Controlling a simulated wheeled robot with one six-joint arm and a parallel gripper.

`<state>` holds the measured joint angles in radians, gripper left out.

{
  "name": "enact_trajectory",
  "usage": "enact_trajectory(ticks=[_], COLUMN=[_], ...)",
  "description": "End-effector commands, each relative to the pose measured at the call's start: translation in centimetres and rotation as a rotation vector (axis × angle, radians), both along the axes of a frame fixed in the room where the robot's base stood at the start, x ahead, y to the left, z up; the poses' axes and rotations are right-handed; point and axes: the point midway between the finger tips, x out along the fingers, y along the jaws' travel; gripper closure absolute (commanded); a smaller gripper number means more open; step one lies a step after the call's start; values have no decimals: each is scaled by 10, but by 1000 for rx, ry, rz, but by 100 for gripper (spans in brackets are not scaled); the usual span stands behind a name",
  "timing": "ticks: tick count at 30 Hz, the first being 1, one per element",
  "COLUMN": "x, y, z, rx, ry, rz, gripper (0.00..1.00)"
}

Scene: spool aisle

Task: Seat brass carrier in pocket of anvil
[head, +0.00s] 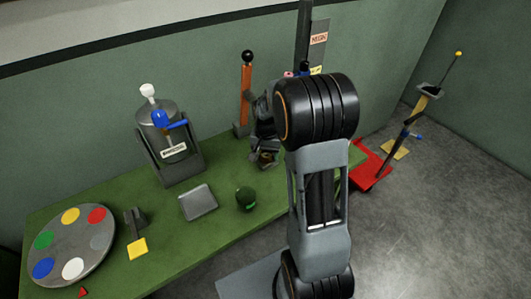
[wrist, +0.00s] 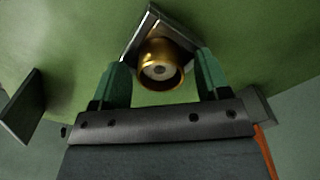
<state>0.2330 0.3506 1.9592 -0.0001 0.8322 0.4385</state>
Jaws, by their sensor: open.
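The brass carrier (wrist: 160,66), a round gold cup with a pale disc and dark centre in its end, is between the fingers of my gripper (wrist: 162,68) in the wrist view. The two green fingers are open, with gaps showing on both sides of it. Behind it is a grey metal, square-cornered piece (wrist: 151,16), perhaps the anvil. The carrier covers most of that piece, so I cannot tell whether it sits in a pocket. In the head view a small brownish block (head: 267,158) shows below dark parts; my arm hides much there.
On the green bench are a labelled grey canister (head: 160,130), a grey tray (head: 198,203), a dark green knob (head: 246,198) and a colour-dotted disc (head: 72,245). An orange lever (head: 246,88) stands at the back. A red-based stand (head: 371,165) is right.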

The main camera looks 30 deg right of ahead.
Motion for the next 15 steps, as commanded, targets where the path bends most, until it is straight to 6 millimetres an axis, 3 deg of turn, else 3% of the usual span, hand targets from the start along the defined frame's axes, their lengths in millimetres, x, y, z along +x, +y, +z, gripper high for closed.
enact_trajectory(ticks=[5, 15], x=[1, 1], y=[0, 0], z=[22, 86], rx=[-1, -1], ry=[-6, -4], rz=[0, 0], gripper=[31, 31])
